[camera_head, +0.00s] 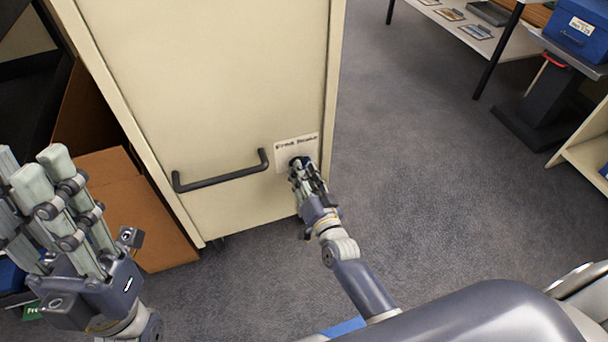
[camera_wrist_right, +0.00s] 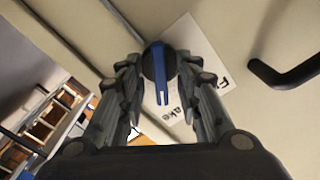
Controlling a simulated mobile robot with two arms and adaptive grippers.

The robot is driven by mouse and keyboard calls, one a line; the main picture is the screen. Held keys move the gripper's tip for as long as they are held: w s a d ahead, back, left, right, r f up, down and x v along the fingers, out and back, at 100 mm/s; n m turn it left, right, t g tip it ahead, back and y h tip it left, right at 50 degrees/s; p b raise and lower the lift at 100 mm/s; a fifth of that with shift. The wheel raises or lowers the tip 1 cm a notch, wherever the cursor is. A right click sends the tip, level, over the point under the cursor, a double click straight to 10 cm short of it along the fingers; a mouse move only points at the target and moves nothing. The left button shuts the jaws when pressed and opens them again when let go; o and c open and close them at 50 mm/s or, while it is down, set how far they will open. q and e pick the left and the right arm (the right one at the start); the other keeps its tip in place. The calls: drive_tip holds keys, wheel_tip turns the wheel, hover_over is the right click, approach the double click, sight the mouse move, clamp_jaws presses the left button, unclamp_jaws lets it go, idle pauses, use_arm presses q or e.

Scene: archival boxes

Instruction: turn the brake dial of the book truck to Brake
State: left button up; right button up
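The book truck (camera_head: 215,80) is a tall cream cabinet with a dark bar handle (camera_head: 222,180) on its end panel. A white label plate (camera_head: 297,142) reading "Free Brake" is at the panel's lower right. In the right wrist view the dial is a dark disc with a blue bar (camera_wrist_right: 158,75). Part of the label (camera_wrist_right: 212,80) shows beside it. My right gripper (camera_head: 299,168) is at the dial, its fingers on either side of the blue bar with a gap between them. It hides most of the dial in the head view. My left gripper (camera_head: 38,170) is open and empty at the lower left.
A brown cardboard box (camera_head: 140,205) stands left of the truck. A table (camera_head: 480,30) with framed items, a stand with a blue box (camera_head: 582,28) and a cream shelf (camera_head: 585,155) are at the right. The grey carpet (camera_head: 420,150) between is clear.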

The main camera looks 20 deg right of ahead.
drive_tip(key=shift+s, duration=0.15)
drive_tip(key=s, duration=1.1)
drive_tip(key=shift+s+d, duration=0.15)
drive_tip(key=shift+s, duration=0.25)
